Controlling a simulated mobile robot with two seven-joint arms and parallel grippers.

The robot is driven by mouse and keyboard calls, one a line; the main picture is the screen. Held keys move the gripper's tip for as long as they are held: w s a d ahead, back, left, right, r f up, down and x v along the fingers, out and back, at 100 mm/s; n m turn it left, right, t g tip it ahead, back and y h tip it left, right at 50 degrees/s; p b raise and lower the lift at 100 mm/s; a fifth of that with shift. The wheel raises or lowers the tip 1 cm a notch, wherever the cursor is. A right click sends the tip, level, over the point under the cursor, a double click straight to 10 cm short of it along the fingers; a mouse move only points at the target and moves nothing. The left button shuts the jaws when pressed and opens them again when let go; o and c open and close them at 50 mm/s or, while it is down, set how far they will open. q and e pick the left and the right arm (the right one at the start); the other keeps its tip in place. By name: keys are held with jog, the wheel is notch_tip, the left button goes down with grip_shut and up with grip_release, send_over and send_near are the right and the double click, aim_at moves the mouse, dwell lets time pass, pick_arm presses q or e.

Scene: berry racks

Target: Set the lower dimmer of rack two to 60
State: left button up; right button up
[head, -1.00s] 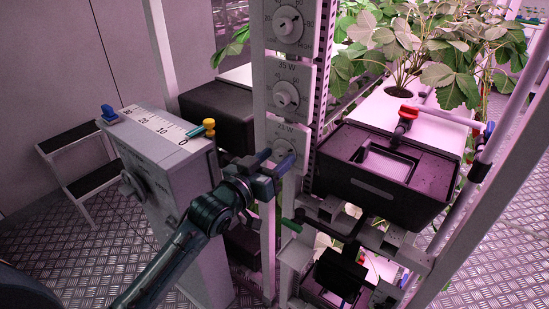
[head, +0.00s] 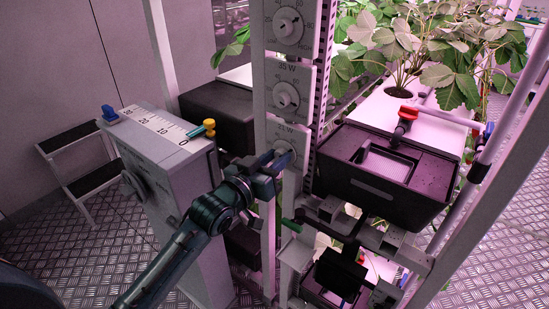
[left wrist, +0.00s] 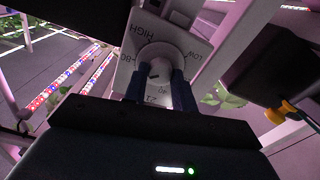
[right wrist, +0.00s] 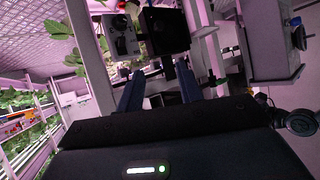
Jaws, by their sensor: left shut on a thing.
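The light post (head: 262,190) carries dimmer dials one above another. The lowest dial in view (head: 281,132) has my left gripper (head: 277,159) at its knob. In the left wrist view, the dial plate (left wrist: 128,72) shows HIGH, LOW and an 80 mark. My left fingers (left wrist: 160,90) sit on both sides of its round pale knob (left wrist: 158,60), shut on it. The fingers cover part of the scale, so I cannot read the setting. My right gripper (right wrist: 160,92) is open and empty in the right wrist view.
Above are a middle dial (head: 286,96) marked 35 W and a top dial (head: 288,27). A grey cabinet (head: 160,165) with a numbered scale stands left.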

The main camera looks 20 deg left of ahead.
pick_arm(q)
jog(key=n+p, duration=0.2)
jog(key=shift+r+p, duration=0.3)
jog(key=shift+r, duration=0.1)
jog(key=shift+n+p, duration=0.55)
jog(key=shift+n, duration=0.15)
jog(key=shift+f+n+p, duration=0.25)
jog(key=shift+n+p, duration=0.15)
jog(key=shift+n, duration=0.3)
jog(key=shift+f, duration=0.1)
jog(key=o, duration=1)
pick_arm(e)
jog(key=shift+s+d+r+g+h, duration=0.15)
jog(key=shift+d+r+g+h, duration=0.15)
jog(key=shift+d+r+h, duration=0.35)
jog(key=shift+d+r, duration=0.1)
pick_arm(q)
jog(key=b+v, duration=0.1)
jog(key=v, duration=1.2)
pick_arm(e)
jog(key=shift+s+a+f+y, duration=0.15)
jog(key=shift+a+f+y, duration=0.1)
jog(key=shift+y, duration=0.1)
pick_arm(q)
jog(key=shift+s, duration=0.1)
pick_arm(e)
jog(key=shift+r, duration=0.1)
